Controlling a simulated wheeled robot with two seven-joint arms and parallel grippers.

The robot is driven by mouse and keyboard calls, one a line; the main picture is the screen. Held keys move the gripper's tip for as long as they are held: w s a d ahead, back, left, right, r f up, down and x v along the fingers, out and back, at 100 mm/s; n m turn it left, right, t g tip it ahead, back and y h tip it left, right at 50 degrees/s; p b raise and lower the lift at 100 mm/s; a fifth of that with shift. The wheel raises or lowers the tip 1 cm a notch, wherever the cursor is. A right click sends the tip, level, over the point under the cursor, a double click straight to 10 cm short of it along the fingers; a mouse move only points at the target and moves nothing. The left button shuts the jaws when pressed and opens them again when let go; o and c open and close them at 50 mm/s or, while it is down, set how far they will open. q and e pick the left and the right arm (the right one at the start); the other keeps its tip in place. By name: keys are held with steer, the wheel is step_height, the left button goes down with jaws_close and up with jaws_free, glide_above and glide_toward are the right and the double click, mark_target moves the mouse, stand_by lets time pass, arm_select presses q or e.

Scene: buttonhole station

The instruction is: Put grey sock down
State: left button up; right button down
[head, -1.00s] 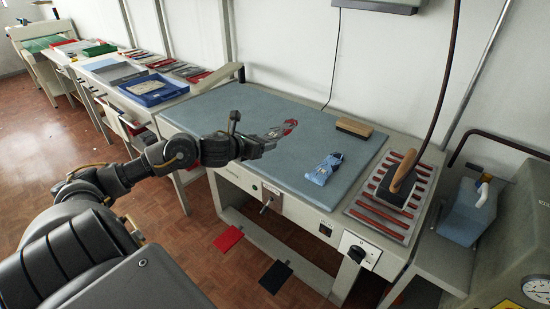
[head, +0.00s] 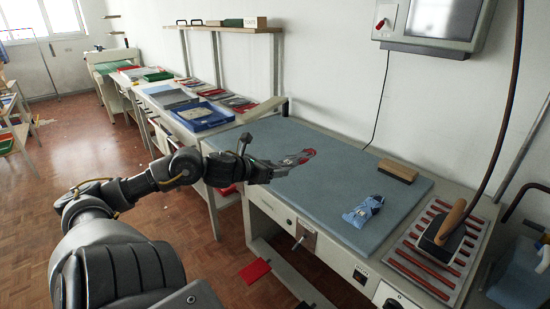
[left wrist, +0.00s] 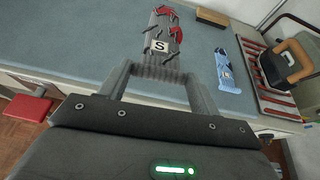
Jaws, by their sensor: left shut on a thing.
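The grey sock (left wrist: 163,44) has red patches and a white tag with a black S. In the left wrist view my left gripper (left wrist: 160,72) is shut on its near end, and the sock extends away over the blue-grey table top (left wrist: 105,30). In the head view the grey sock (head: 300,157) shows small at the tip of my left gripper (head: 272,170), above the left part of the table top. I cannot tell its exact height above the surface. My right gripper is not in view.
A blue sock-like piece (head: 363,211) lies on the table's right part. A wood-backed brush (head: 397,171) lies behind it. An iron (head: 442,226) stands on a red-striped rest at the right. Blue tray (head: 205,116) and flat items fill the bench behind left. The table's middle is clear.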

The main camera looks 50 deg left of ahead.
arm_select(q)
steer(key=s+d+f+m+g+h, duration=0.1)
steer(key=d+m+h, duration=0.3)
steer(key=d, duration=0.6)
steer(key=s+d+f+m+g+h, duration=0.2)
steer(key=d+f+m+g+h, duration=0.1)
steer(key=d, duration=0.8)
steer(key=s+d+f+m+g+h, duration=0.1)
steer(key=d+m+h, duration=0.3)
steer(key=d, duration=0.7)
steer(key=shift+s+d+f+m+g+h, duration=0.25)
steer(key=shift+f+g+h, duration=0.2)
steer(key=shift+f, duration=0.45)
